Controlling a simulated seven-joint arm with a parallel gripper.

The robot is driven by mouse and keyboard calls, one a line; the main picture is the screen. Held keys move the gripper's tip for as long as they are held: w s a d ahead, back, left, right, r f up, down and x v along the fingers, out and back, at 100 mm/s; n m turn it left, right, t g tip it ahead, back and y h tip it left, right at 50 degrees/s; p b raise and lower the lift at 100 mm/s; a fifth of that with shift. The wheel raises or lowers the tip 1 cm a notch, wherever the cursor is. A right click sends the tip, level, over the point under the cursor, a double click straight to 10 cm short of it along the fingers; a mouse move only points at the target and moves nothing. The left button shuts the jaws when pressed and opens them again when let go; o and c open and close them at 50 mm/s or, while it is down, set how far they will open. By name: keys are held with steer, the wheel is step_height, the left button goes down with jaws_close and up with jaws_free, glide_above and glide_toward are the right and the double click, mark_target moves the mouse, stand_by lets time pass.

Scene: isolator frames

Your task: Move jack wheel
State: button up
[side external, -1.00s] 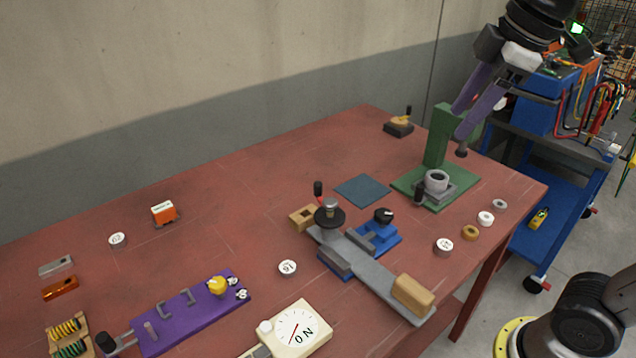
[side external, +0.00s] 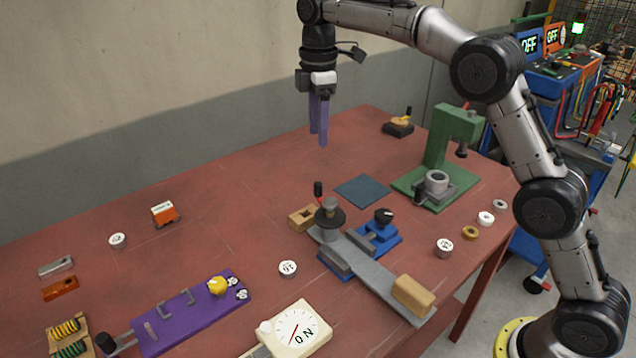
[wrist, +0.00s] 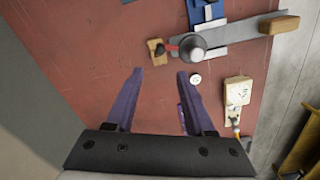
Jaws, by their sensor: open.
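The likely jack wheel (side external: 330,218) is a dark round disc with a grey hub and an upright dark handle. It sits on the grey bar fixture (side external: 375,275) near the middle of the table. In the wrist view the wheel (wrist: 193,47) shows from above, with its reddish handle pointing left. My gripper (side external: 318,138) has purple fingers, open and empty, pointing down above the back of the table, apart from the wheel. In the wrist view the open fingers (wrist: 159,74) frame bare red table, with the wheel beyond and to the right.
A wooden block (side external: 302,217) stands beside the wheel, and a blue clamp (side external: 378,238) is right of it. A green press (side external: 436,150) stands at the right. A dial gauge (side external: 295,328) and purple fixture (side external: 185,315) are in front. The table's back left is mostly clear.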

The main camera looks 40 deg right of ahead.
mark_target(318, 182)
step_height(318, 182, down, 14)
stand_by(0.6)
jaws_close()
steer(key=shift+r, duration=0.1)
stand_by(1.2)
